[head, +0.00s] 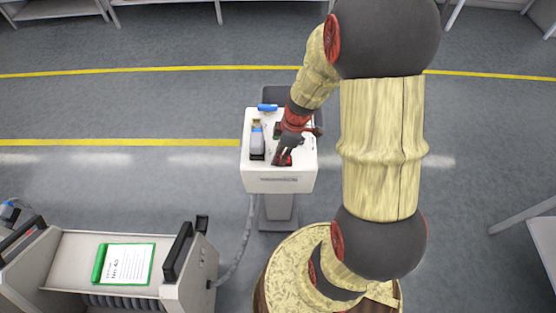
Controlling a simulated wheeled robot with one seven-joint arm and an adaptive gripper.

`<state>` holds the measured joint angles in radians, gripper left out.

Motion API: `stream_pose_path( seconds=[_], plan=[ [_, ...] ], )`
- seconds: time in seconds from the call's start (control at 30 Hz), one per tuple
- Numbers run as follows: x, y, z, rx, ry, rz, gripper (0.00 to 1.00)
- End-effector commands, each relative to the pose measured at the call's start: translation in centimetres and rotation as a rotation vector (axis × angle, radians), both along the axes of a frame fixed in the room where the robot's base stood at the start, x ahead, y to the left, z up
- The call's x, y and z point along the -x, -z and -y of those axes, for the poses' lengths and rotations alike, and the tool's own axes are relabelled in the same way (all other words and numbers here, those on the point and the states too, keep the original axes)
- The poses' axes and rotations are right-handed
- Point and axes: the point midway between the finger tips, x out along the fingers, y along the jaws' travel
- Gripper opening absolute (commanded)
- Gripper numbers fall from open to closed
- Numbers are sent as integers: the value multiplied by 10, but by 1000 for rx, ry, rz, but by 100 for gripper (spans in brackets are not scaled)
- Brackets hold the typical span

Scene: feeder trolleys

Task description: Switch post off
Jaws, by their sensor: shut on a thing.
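The post (250,178) is a white box with a sloped top on a grey pedestal, in the middle of the head view. My gripper (281,158) reaches down onto the right part of its top. Its fingers are closed on a small red part (287,161), which looks like a switch knob. The fingers hide most of it, so its setting cannot be told. A grey and dark lever-like fitting (257,142) stands on the left of the top. A blue piece (267,107) sits at the back edge.
A feeder trolley (60,247) with black handles and a green-framed card (125,264) stands at the lower left. A grey hose (236,252) runs between trolley and post. Yellow lines (120,143) cross the grey floor. A table edge (525,217) is at the right.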

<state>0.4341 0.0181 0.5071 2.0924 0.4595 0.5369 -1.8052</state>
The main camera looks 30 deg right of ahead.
Motion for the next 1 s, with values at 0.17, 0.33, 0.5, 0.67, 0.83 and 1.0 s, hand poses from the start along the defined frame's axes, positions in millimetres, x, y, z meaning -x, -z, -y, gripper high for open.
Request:
stream_pose_path(
  seconds=[0.17, 0.33, 0.5, 0.67, 0.83, 1.0],
  plan=[
    [2, 6, 3, -46, 4, 33, 0],
    [3, 5, 4, -92, 3, 64, 0],
    [4, 3, 4, -125, -1, 88, 0],
    [4, 0, 4, -136, -3, 96, 0],
    [4, -1, 4, -136, -3, 96, 0],
    [4, -1, 4, -136, -3, 96, 27]
  ],
)
